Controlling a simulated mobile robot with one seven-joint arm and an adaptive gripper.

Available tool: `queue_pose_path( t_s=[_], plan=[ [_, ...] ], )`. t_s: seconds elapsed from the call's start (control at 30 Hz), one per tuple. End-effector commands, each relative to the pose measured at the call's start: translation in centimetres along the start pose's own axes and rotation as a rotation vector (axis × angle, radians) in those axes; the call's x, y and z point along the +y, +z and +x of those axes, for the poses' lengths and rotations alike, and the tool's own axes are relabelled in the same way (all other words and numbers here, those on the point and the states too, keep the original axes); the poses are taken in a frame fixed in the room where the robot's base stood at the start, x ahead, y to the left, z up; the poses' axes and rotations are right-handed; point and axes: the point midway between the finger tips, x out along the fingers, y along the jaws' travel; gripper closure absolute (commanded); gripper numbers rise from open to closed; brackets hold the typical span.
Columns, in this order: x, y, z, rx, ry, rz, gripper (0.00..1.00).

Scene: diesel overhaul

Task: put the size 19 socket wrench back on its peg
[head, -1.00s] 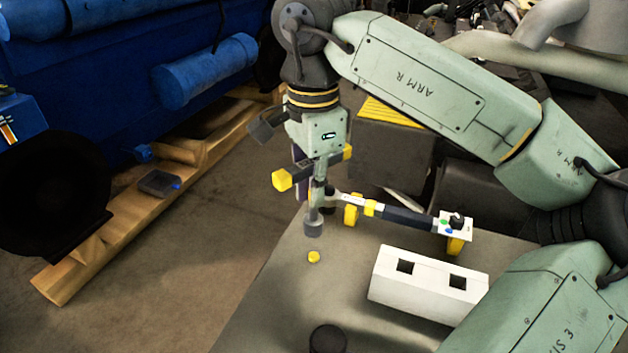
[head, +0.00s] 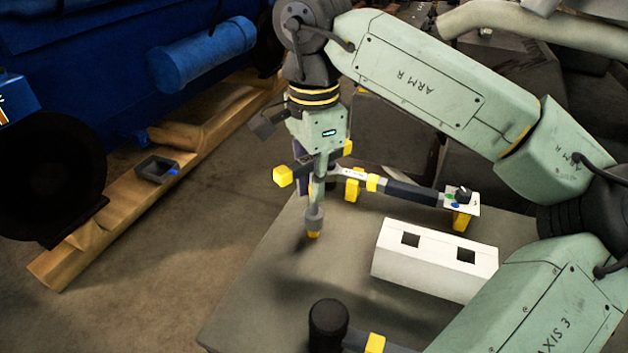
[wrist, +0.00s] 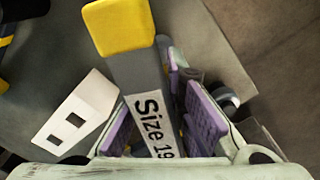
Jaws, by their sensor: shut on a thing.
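The size 19 socket wrench (head: 314,212) is a T-shaped tool with a grey shaft, a socket at its lower end and yellow ends on its crossbar. My gripper (wrist: 163,128) is shut on its crossbar, with purple pads beside the "Size 19" label in the wrist view. In the head view the wrench hangs about upright. The yellow peg (head: 313,235) shows just under the socket on the grey table (head: 250,310). The socket's lower edge meets the peg in the picture; I cannot tell whether it touches or surrounds the top.
A white block with two square holes (head: 432,262) stands to the right. A black-headed tool (head: 328,322) is at the front. The table's left edge is close by.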

Motion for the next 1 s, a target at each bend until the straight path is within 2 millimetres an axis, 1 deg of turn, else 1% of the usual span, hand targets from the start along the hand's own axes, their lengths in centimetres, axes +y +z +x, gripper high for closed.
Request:
queue_pose_path(
  t_s=[0.27, 0.87, 0.9, 1.0],
  plan=[
    [0.0, 0.0, 0.2, 0.000, 0.000, 0.000, 1.00],
    [0.0, 0.0, 2.5, 0.000, 0.000, 0.000, 1.00],
    [0.0, 0.0, 2.3, 0.000, 0.000, 0.000, 0.88],
    [0.0, 0.0, 2.3, 0.000, 0.000, 0.000, 0.81]
  ],
)
